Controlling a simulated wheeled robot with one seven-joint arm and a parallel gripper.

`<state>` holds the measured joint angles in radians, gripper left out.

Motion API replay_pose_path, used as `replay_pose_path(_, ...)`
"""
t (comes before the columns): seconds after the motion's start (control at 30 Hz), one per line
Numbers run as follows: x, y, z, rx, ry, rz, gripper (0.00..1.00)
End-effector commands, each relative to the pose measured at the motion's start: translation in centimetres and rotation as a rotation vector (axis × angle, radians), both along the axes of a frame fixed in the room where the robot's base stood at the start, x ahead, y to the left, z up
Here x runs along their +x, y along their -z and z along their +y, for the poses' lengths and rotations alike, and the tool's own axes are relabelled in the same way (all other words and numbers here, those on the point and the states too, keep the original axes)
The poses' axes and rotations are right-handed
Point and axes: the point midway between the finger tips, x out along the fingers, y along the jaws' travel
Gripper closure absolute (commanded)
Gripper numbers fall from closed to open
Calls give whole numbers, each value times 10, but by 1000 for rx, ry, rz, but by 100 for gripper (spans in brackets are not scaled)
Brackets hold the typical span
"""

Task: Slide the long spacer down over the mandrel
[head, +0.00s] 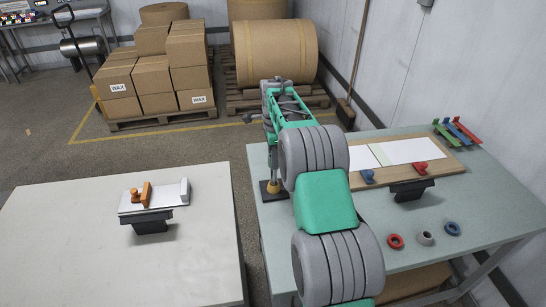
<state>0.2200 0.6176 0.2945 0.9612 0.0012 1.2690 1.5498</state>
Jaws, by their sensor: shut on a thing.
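The mandrel stands on a dark square base (274,194) at the left edge of the green table, with a gold-coloured collar (273,186) low on it. My gripper (272,163) points down directly above this base, in line with it, and is shut on a slim piece that seems to be the long spacer. The piece is small and mostly hidden by my gripper and wrist. I cannot tell how far it sits around the mandrel or whether it touches the collar.
A red ring (395,241), a grey ring (425,238) and a blue ring (452,228) lie at the front of the green table (480,205). A wooden board (452,165) with white sheets lies behind them. A pale table (60,240) stands left across a gap.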

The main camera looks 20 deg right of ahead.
Motion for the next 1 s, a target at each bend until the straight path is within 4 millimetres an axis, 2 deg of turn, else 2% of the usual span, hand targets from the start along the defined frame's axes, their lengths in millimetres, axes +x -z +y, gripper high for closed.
replay_pose_path(0.67,0,18,0,0,0,-1,100)
replay_pose_path(0.7,0,18,0,0,0,-1,62)
replay_pose_path(1.0,0,17,0,0,0,-1,38)
